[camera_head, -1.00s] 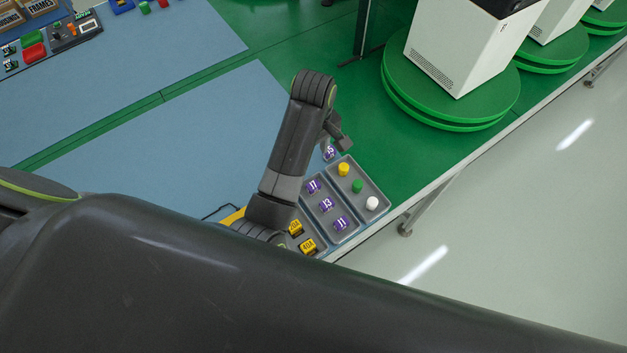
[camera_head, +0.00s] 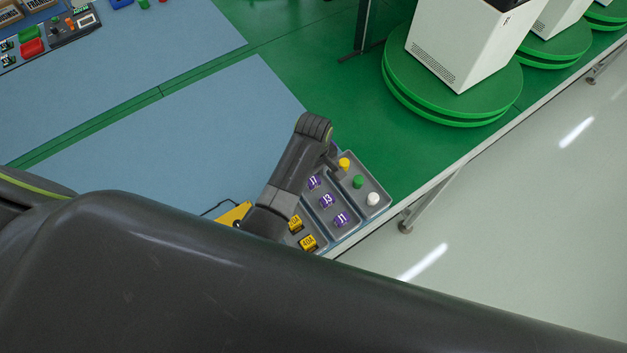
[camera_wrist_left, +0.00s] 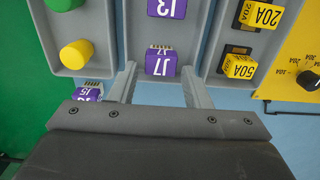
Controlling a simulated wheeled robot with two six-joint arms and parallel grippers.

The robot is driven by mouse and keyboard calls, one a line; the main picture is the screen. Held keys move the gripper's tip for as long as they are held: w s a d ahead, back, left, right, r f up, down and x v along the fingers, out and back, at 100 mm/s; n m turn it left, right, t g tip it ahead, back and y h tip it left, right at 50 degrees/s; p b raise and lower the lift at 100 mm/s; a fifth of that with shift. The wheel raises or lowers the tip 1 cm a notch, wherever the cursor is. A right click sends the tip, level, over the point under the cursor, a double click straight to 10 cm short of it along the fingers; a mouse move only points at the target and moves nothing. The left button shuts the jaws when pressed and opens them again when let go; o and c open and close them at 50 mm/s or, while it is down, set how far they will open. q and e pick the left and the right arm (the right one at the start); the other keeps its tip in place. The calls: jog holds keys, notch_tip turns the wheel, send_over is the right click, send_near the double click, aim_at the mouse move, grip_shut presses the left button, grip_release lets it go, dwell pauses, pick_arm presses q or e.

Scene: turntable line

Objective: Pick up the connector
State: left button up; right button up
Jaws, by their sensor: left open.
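Purple connectors sit in the middle compartment of a grey tray. J7 (camera_head: 314,182), J3 (camera_head: 327,200) and J1 (camera_head: 341,218) form a row in the head view. In the left wrist view, J7 (camera_wrist_left: 160,65) lies between the tips of my open left gripper (camera_wrist_left: 159,72), with J3 (camera_wrist_left: 166,8) beyond it. I cannot tell whether the fingers are down around J7; no grip on it shows. Another purple connector, J5 (camera_wrist_left: 88,91), is partly hidden by the gripper at lower left.
Yellow (camera_head: 344,164), green (camera_head: 358,181) and white (camera_head: 373,199) buttons fill the neighbouring compartment. Yellow fuses (camera_head: 307,242) lie on the other side. A white machine (camera_head: 455,45) stands on a green turntable (camera_head: 440,108). The blue mat (camera_head: 190,140) is largely clear.

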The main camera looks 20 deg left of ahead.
aim_at(313, 184)
pick_arm(q)
jog(key=shift+f, duration=1.4)
jog(key=c, duration=0.7)
jog(key=shift+r, duration=0.1)
jog(key=shift+c, duration=0.2)
